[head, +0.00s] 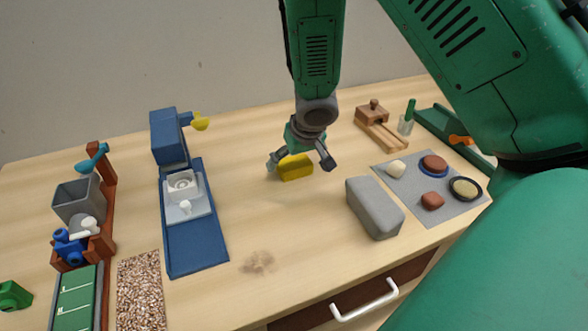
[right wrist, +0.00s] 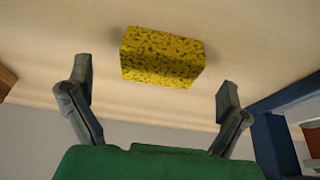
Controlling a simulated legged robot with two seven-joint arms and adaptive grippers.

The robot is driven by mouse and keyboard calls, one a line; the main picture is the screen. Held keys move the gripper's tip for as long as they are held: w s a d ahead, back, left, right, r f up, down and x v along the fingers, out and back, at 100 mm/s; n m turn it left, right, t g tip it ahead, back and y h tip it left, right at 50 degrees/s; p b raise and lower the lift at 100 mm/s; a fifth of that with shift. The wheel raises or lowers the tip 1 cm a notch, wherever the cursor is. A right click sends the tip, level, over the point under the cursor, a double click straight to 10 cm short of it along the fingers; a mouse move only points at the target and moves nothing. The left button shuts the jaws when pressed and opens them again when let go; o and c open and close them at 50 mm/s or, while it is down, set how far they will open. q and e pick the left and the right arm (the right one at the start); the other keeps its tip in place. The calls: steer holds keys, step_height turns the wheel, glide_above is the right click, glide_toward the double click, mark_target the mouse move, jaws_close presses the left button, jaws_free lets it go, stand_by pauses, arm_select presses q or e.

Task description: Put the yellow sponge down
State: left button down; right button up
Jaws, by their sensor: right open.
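The yellow sponge (head: 295,168) lies on the wooden table near its middle. In the right wrist view the yellow sponge (right wrist: 162,57) shows whole, speckled dark, beyond the fingertips and between their lines. My right gripper (head: 301,164) is over the sponge in the head view, its fingers spread to either side. In the right wrist view my right gripper (right wrist: 154,88) is open, with a gap between each finger and the sponge. It holds nothing. My left gripper is in neither view.
A grey block (head: 374,208) lies right of the sponge. A blue stand (head: 195,243) is to the left. A grey mat (head: 458,208) with several small items is at the right. A brown smudge (head: 257,262) marks the front. The table around the sponge is clear.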

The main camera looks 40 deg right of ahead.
mark_target(295, 163)
steer(key=x, duration=0.3)
steer(key=shift+w+f+b, duration=0.1)
steer(key=shift+b, duration=0.2)
steer(key=c, duration=1.1)
